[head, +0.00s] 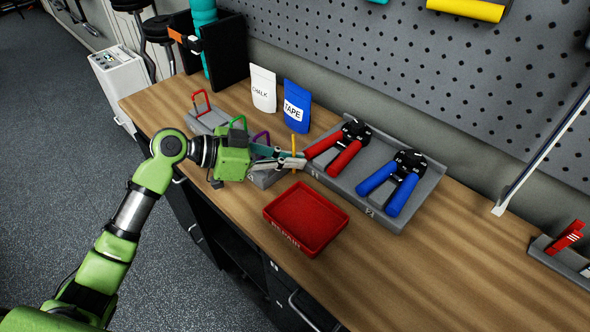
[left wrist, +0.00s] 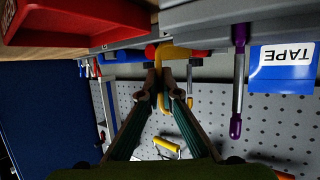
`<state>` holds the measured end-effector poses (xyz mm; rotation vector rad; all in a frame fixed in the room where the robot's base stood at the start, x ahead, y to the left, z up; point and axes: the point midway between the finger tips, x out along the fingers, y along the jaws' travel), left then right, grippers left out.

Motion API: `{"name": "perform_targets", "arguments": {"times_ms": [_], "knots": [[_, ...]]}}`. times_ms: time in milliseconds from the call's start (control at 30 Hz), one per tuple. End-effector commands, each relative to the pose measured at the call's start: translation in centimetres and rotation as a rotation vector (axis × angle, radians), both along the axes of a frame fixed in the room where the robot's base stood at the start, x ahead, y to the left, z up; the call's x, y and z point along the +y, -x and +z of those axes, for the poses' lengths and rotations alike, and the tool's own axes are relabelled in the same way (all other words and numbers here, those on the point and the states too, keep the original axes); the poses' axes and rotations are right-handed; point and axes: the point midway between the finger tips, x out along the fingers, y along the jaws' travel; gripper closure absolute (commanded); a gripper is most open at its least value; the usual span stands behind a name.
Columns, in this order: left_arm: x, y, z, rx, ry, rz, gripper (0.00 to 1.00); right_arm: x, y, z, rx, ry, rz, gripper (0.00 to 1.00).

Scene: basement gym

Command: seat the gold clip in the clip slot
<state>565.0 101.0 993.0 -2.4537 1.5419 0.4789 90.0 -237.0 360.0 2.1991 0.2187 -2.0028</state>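The gold clip (head: 294,144) is a thin hooked piece between the fingertips of my left gripper (head: 300,161). In the left wrist view the gold clip (left wrist: 174,52) sits between both fingers (left wrist: 175,72), which close in on its sides. The grey clip rack (head: 264,180) lies under and behind my gripper, holding a red clip (head: 201,100), a green clip (head: 238,121) and a purple clip (head: 261,137). The gold clip is at the rack's right end; my gripper hides the slot there, and I cannot tell whether the clip touches it. My right gripper is not in view.
A red tray (head: 306,218) lies in front of the gripper. A grey holder (head: 378,179) with red pliers (head: 337,147) and blue pliers (head: 393,181) stands to the right. Chalk (head: 263,88) and tape (head: 297,106) pouches stand behind. The bench's right front is clear.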

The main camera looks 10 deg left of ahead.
Motion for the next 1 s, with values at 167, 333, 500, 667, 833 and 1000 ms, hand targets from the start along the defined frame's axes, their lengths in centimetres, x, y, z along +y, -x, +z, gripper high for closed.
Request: {"name": "perform_targets", "arguments": {"times_ms": [167,333,500,667,833,1000], "knots": [[0.0,0.1,-2.5,0.007,0.002,0.002,1.00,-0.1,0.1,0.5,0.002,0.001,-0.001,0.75],[0.0,0.0,-3.8,0.001,0.001,0.002,1.00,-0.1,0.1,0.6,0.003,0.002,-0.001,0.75],[0.0,0.0,-3.8,0.000,0.000,0.001,1.00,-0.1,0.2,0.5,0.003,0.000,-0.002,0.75],[0.0,0.0,-4.3,0.000,0.000,0.000,1.00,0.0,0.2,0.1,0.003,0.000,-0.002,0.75],[0.0,0.0,-4.1,0.000,-0.001,0.000,0.89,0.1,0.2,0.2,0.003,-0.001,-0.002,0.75],[0.0,0.0,-4.1,0.001,0.000,0.000,0.89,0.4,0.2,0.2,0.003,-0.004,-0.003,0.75]]}}
